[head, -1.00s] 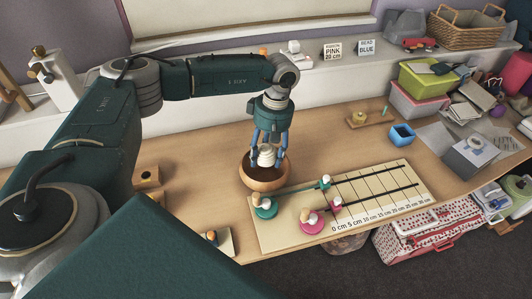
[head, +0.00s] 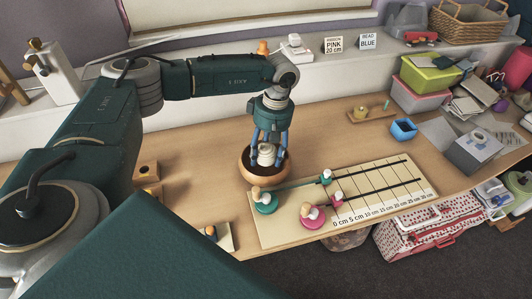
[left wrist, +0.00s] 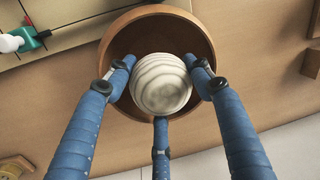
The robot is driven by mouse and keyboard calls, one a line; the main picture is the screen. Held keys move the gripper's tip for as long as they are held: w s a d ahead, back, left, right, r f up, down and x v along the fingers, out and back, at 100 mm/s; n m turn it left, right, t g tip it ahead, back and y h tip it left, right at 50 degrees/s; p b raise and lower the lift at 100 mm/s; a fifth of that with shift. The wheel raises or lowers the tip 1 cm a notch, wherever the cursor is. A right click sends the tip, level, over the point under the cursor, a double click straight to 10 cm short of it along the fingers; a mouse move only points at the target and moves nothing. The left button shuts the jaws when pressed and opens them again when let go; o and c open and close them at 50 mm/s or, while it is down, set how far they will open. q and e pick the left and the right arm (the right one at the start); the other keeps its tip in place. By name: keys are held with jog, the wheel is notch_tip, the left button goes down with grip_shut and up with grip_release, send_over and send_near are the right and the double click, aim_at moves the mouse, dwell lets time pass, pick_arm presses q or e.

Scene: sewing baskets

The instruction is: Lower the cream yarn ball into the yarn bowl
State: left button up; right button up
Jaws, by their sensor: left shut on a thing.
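The cream yarn ball (head: 266,155) is between the blue fingers of my left gripper (head: 268,158), which is shut on it. It also shows in the left wrist view (left wrist: 161,84), with fingers on its two sides and a third below it in the picture. The brown yarn bowl (head: 262,171) stands on the table, and its round rim (left wrist: 205,45) surrounds the ball in the left wrist view. The ball and fingertips are within the bowl's opening; whether the ball touches the bottom is hidden. My right gripper is not in view.
A measuring board (head: 375,208) with green and pink spools lies right of the bowl, close to it. A blue container (head: 403,130) and a wooden tray (head: 368,113) stand further right. Small wooden blocks (head: 147,172) are at the left.

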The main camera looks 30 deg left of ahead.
aim_at(266, 161)
pick_arm(q)
jog(key=shift+f+b, duration=1.2)
jog(key=shift+f, duration=0.5)
dwell(0.6)
jog(key=shift+f, duration=0.1)
